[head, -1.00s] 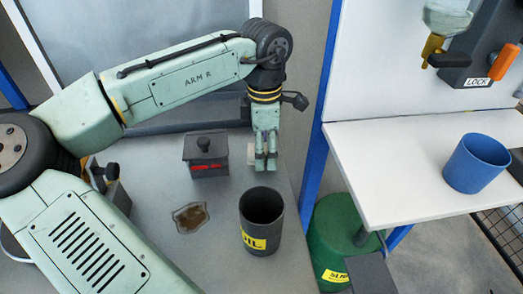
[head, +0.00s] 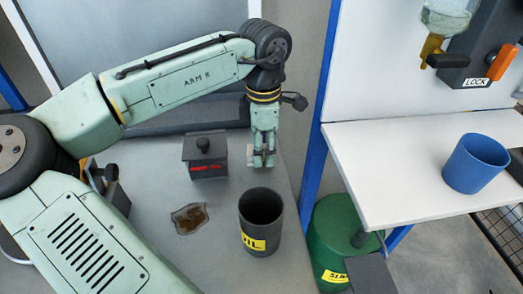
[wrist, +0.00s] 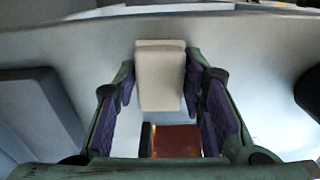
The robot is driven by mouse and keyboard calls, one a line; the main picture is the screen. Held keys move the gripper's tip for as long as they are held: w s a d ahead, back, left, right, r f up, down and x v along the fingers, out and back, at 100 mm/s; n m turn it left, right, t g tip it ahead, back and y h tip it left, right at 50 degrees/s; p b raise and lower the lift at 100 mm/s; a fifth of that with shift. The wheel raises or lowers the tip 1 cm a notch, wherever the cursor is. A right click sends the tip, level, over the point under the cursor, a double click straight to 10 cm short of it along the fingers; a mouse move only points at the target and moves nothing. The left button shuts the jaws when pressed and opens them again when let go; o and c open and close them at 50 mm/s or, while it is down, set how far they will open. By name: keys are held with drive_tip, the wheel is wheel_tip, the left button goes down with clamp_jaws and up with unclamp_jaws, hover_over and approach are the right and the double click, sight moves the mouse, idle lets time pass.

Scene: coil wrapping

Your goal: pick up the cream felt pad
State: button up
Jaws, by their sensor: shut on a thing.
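The cream felt pad (wrist: 160,75) is a pale block between the two fingers of my gripper (wrist: 160,88) in the wrist view. The purple-lined fingertips press on its left and right sides, and its far end sticks out past them. In the head view my gripper (head: 263,162) points down above the grey bench, right of a dark lidded box. A small pale edge of the pad (head: 250,155) shows at its left side there; the fingers hide most of the rest.
The dark box (head: 205,168) with a knob stands left of my gripper. A dark cup (head: 261,232) with a yellow label stands in front, beside a brown spill (head: 190,218). A blue post (head: 319,110) and white shelf (head: 430,165) with a blue cup (head: 475,165) are right.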

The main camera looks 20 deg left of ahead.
sight(263, 149)
wheel_tip(263, 149, up, 7)
drive_tip(key=p, duration=0.5)
drive_tip(key=shift+p, duration=0.3)
drive_tip(key=w+a, duration=0.3)
drive_tip(key=w, duration=0.2)
drive_tip(key=w+a, duration=0.3)
drive_tip(key=w, duration=0.2)
drive_tip(key=w+a, duration=0.3)
drive_tip(key=w, duration=0.2)
drive_tip(key=shift+w+a, duration=0.1)
drive_tip(key=shift+w, duration=0.1)
drive_tip(key=o, duration=0.5)
drive_tip(key=c, duration=0.4)
